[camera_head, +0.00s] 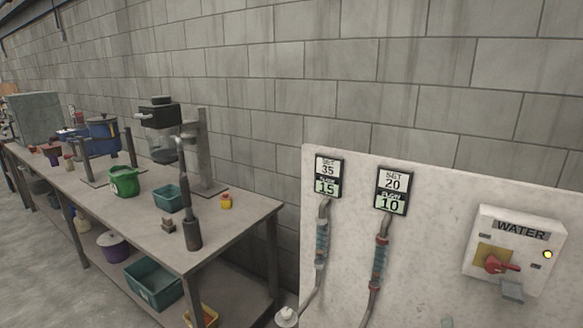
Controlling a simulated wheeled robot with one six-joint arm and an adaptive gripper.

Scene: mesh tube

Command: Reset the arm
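My arm and my gripper do not show in the camera_head view, so the arm's pose and the gripper's opening are hidden. The view shows a long workbench (230,222) on the left and a pale panel (435,250) on the right. The panel carries two displays: the left display (328,177) reads 35 over 15, and the right display (394,190) reads 20 over 10. A hose with a blue mesh section (321,245) hangs below the left display.
A WATER box (515,250) has a red handle (492,265) and a lit yellow lamp (547,254). The bench holds a green pot (123,181), a teal bin (168,198) and a dark upright tool (193,233). Open floor (35,240) lies at left.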

